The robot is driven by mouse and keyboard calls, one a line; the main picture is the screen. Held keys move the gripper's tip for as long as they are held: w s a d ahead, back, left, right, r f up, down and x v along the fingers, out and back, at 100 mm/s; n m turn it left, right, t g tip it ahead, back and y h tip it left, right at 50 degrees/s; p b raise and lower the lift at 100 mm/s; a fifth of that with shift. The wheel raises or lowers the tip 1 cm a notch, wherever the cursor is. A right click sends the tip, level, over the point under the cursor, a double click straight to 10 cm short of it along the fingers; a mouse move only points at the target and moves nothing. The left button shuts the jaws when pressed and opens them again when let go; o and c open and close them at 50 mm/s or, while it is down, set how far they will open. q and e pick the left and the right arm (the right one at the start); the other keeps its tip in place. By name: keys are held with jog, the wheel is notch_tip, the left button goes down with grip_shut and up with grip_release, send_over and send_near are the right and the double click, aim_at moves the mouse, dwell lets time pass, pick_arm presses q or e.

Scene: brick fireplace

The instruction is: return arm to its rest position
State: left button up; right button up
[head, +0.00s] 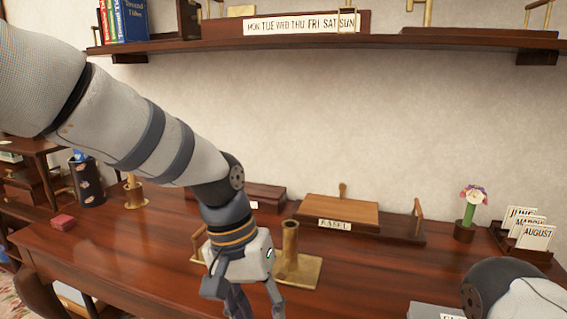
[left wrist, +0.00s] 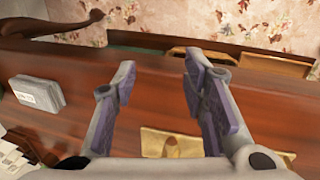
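My left arm comes in from the upper left in the head view and reaches down over the desk. Its gripper (head: 254,304) hangs low in front of the brass tube holder, its fingertips cut by the bottom edge. In the left wrist view the two fingers of the left gripper (left wrist: 160,76) stand wide apart with nothing between them. A part of my right arm shows at the lower right of the head view; its gripper is out of view.
The wooden desk (head: 130,255) carries a brass tube holder (head: 290,244), a wooden box labelled EASEL (head: 340,212), a flower pot (head: 465,231), month cards (head: 536,237) and a small red box (head: 62,222). A shelf (head: 410,36) runs above. A grey box (left wrist: 38,92) lies left in the wrist view.

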pick_arm(q)
jog(key=s+a+f+n+g, duration=0.1)
jog(key=s+a+f, duration=0.25)
jog(key=f, duration=0.65)
jog(key=s+a+f+n, duration=0.15)
jog(key=s+f, duration=0.25)
jog(key=f, duration=0.5)
jog(key=s+a+f, duration=0.2)
jog(key=s+a, duration=0.2)
jog(key=s, duration=0.4)
jog(key=s+a+f+y, duration=0.1)
jog(key=s+a+f, duration=0.2)
jog(key=s+a, duration=0.2)
jog(key=s+a+f+y, duration=0.1)
jog(key=s+a, duration=0.3)
jog(key=s, duration=0.8)
jog(key=shift+a+f+n+g+p, duration=0.3)
jog(key=shift+a+f+n+p, duration=0.1)
jog(key=shift+f, duration=0.25)
pick_arm(e)
jog(key=w, duration=0.2)
jog(key=shift+w+r, duration=0.35)
jog(key=shift+r, duration=0.05)
